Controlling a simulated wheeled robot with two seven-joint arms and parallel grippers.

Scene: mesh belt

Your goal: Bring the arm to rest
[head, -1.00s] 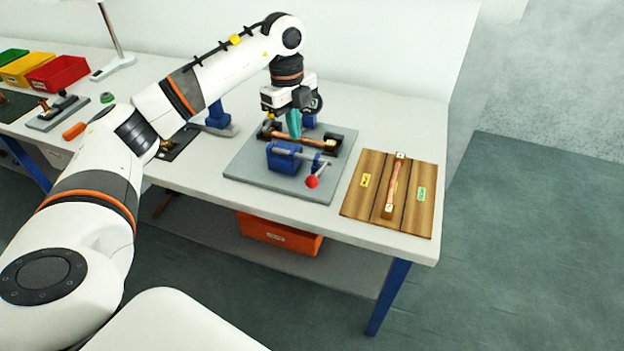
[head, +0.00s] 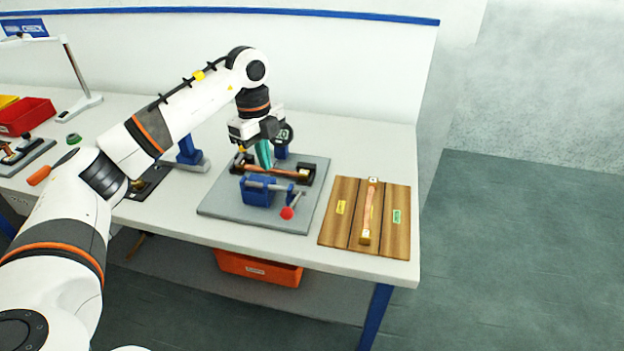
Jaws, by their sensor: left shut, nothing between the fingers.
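My left arm comes in from the left and reaches over the white bench (head: 372,135). My left gripper (head: 264,158), with teal fingers, points down and is shut and empty. It is over the grey plate fixture (head: 225,205), just behind the blue vise block (head: 258,192). A copper-coloured bar (head: 268,171) lies across the fixture near the fingertips; I cannot tell if they touch it. My right gripper is not in view.
A wooden board (head: 338,225) with yellow and green labels carries another copper-coloured bar (head: 368,210) at the right. The fixture's red-knobbed lever (head: 287,213) sticks out in front. A lamp (head: 75,75) and red bin (head: 28,115) stand left. An orange bin (head: 257,268) sits below.

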